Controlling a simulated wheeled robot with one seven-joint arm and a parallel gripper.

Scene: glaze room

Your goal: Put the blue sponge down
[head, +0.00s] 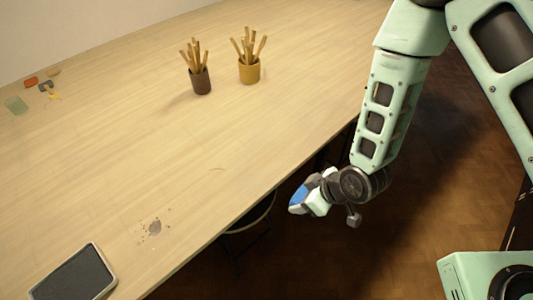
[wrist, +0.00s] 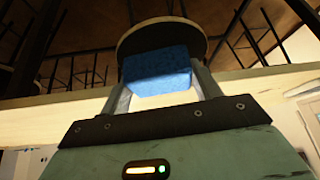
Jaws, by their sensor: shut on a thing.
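The blue sponge (wrist: 157,72) is held between the two fingers of my gripper (wrist: 160,88) in the wrist view. In the head view my gripper (head: 304,196) is beside the table's near edge, over the floor, and a bit of the blue sponge (head: 298,197) shows at its tip. My gripper is shut on the sponge. The fingers hide the sponge's sides. The wooden table (head: 150,150) lies to the left of my gripper.
A brown cup (head: 200,82) and a yellow cup (head: 249,72), both with wooden sticks, stand toward the back. A dark tablet-like slab (head: 75,277) lies at the front left. Small coloured pieces (head: 45,87) lie far left. A stool (head: 250,214) is partly under the table. The middle of the table is mostly clear.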

